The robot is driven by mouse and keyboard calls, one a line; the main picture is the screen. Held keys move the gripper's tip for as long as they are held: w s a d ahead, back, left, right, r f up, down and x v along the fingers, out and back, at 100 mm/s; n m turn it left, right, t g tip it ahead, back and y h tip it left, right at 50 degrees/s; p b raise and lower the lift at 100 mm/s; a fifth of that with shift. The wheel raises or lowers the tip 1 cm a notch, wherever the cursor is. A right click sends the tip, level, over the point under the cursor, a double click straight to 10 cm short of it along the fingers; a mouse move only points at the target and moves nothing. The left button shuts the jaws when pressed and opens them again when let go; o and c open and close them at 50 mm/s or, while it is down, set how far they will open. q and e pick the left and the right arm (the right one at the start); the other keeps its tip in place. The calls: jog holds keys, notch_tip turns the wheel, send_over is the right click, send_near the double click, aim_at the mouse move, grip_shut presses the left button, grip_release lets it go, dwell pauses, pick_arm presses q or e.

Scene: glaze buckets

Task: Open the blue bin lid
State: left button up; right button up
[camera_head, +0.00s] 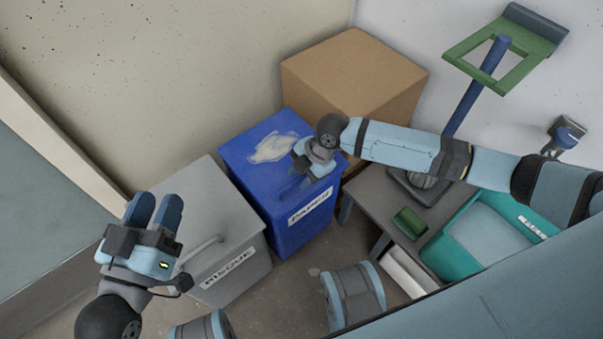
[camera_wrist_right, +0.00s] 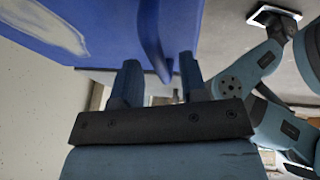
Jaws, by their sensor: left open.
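The blue bin (camera_head: 262,185) stands against the wall, its lid down, with a pale smear on top and a white label (camera_head: 310,207) on the front. My right gripper (camera_head: 296,180) is at the lid's front edge. In the right wrist view, the right gripper's fingers (camera_wrist_right: 158,80) are apart, with a curved blue handle (camera_wrist_right: 152,42) reaching between them; I cannot tell whether they touch it. The bin's blue surface (camera_wrist_right: 90,20) fills the upper left there. My left gripper (camera_head: 157,206) is open and empty, above and left of the grey bin.
The grey bin (camera_head: 205,190) with a handle and label stands left of the blue bin. A cardboard box (camera_head: 350,70) is behind. A grey table (camera_head: 375,195) with a green block (camera_head: 410,222) and a teal tub (camera_head: 455,255) are at right.

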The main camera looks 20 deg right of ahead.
grip_shut()
jog(key=shift+r, duration=0.1)
